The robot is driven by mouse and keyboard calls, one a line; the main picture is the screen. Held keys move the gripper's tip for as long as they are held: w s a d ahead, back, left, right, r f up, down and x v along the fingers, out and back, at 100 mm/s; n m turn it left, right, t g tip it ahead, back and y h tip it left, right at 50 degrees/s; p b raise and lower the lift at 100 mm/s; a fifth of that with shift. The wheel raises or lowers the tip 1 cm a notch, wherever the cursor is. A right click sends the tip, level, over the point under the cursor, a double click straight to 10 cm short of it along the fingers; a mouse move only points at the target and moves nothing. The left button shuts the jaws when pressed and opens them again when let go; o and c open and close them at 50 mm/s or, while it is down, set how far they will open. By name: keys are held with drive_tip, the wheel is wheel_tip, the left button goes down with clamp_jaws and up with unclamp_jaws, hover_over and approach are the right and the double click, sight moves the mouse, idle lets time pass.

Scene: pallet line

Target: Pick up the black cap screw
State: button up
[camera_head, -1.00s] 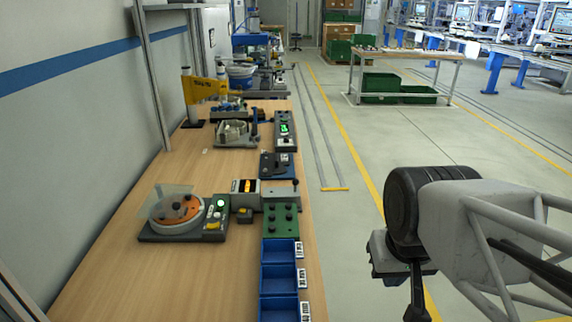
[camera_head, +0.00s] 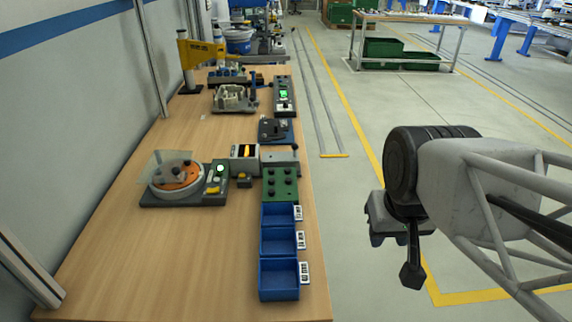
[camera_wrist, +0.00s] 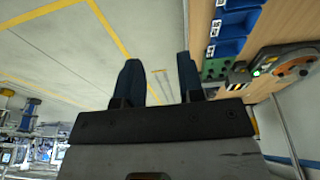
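A green block (camera_head: 268,200) on the bench carries several small dark round heads (camera_head: 286,182) that may be cap screws; they are too small to tell for certain. The same block shows in the wrist view (camera_wrist: 216,66). My gripper (camera_wrist: 158,72) has its two dark fingers spread apart with nothing between them. In the head view my gripper (camera_head: 408,262) hangs over the floor, to the right of the bench and well apart from it.
Blue bins (camera_head: 279,294) with white labels line the front right of the wooden bench (camera_head: 190,265). A turntable device (camera_head: 178,197) with a clear shield stands left of the green block. Fixtures and a yellow arm (camera_head: 200,50) stand farther back. The bench's front left is clear.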

drive_tip(key=shift+o, duration=1.3)
drive_tip(key=w+a+m+g, duration=0.1)
drive_tip(key=w+a+m, duration=0.15)
drive_tip(key=w, duration=0.75)
drive_tip(key=w+a+m, duration=0.2)
drive_tip(key=w+m, duration=0.2)
drive_tip(key=w, duration=0.5)
drive_tip(key=w+a+f+m, duration=0.2)
drive_tip(key=w+a+f, duration=0.1)
drive_tip(key=w, duration=0.3)
drive_tip(key=w+a+f+m+g, duration=0.1)
drive_tip(key=w+a+f+m, duration=0.2)
drive_tip(key=w+f, duration=0.2)
drive_tip(key=w+a+f+m, duration=0.3)
drive_tip(key=w+f, duration=0.1)
drive_tip(key=w, duration=0.5)
drive_tip(key=shift+w+a+g, duration=0.1)
drive_tip(key=shift+a+g, duration=0.2)
drive_tip(key=shift+a, duration=0.1)
drive_tip(key=shift+w+a+f, duration=0.2)
drive_tip(key=shift+w+f, duration=0.1)
